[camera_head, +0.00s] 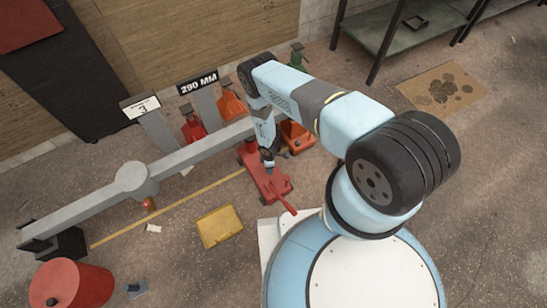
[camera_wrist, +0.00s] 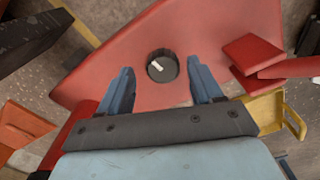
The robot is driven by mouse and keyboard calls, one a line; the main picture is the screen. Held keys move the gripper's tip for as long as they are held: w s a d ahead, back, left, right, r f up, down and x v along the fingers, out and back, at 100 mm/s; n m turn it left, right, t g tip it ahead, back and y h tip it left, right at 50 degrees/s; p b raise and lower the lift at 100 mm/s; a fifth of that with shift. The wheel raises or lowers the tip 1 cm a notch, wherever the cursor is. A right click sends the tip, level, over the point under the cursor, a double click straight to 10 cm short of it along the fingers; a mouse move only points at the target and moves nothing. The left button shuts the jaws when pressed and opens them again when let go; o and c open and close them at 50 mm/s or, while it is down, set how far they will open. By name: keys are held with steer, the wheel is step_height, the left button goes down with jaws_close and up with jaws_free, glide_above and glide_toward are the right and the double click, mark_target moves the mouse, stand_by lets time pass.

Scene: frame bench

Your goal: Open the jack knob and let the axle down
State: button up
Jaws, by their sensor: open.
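The red jack (camera_head: 276,184) stands on the floor with its handle slanting toward the front right. In the wrist view its red body (camera_wrist: 200,35) fills the upper middle. The dark round knob (camera_wrist: 162,66) with a white pointer mark sits on it. My gripper (camera_head: 267,157) is at the jack, and in the wrist view its two blue fingers (camera_wrist: 163,82) are apart, one on either side of the knob and slightly short of it. The grey axle (camera_head: 190,152) has a round hub in its middle and runs up toward the jack; its far end is partly hidden by my arm.
A yellow case (camera_head: 219,227) lies in front of the axle, left of the jack. A red drum (camera_head: 72,284) stands at the lower left. Several other jacks stand behind the axle near the "290 MM" sign (camera_head: 198,82). A metal shelf (camera_head: 405,30) is at the back right.

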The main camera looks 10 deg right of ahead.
step_height(320, 180, up, 13)
steer(key=shift+w+f, duration=0.15)
steer(key=shift+w, duration=0.05)
stand_by(0.4)
